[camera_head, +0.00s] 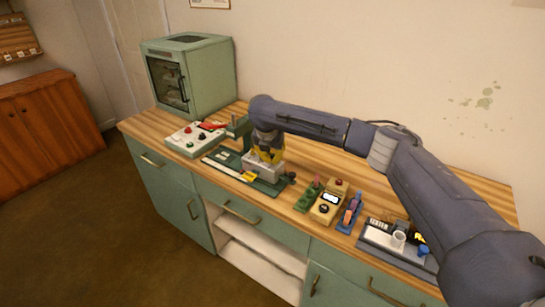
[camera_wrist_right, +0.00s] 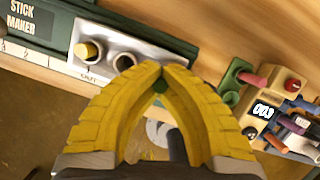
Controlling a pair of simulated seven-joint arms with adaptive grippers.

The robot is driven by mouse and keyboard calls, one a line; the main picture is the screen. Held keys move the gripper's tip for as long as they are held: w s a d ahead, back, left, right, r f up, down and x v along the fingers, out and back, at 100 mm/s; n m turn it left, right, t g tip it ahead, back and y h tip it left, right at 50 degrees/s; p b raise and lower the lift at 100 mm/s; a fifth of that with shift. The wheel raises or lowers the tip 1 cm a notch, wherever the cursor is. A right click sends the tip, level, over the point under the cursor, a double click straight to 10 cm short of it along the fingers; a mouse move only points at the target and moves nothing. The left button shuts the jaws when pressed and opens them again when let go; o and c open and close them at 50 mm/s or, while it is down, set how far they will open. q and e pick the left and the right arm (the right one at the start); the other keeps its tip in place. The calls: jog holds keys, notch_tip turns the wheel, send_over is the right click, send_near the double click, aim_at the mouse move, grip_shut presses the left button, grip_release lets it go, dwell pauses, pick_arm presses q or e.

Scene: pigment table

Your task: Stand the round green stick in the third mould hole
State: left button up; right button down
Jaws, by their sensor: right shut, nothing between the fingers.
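My right gripper (camera_head: 268,156) is over the pale mould block (camera_head: 262,169) on the green stick maker. In the right wrist view its yellow fingers (camera_wrist_right: 160,72) meet at the tips, shut and empty. The mould block (camera_wrist_right: 106,40) there shows a yellow stick (camera_wrist_right: 88,50) in one hole and an empty hole (camera_wrist_right: 123,62) beside it. The fingertips cover the part of the block where a further hole would be. A small dark green patch (camera_wrist_right: 160,86) shows just between the fingers; I cannot tell whether it is the round green stick. My left gripper is out of view.
Right of the stick maker stand a green holder (camera_head: 306,199), a beige meter (camera_head: 325,208) and a blue rack (camera_head: 350,213). Further right is a tray with a white cup (camera_head: 398,239). A button panel (camera_head: 194,139) and green oven (camera_head: 190,75) stand left.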

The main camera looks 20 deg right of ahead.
jog(key=c, duration=1.5)
grip_release()
jog(key=shift+r, duration=0.1)
jog(key=v, duration=1.2)
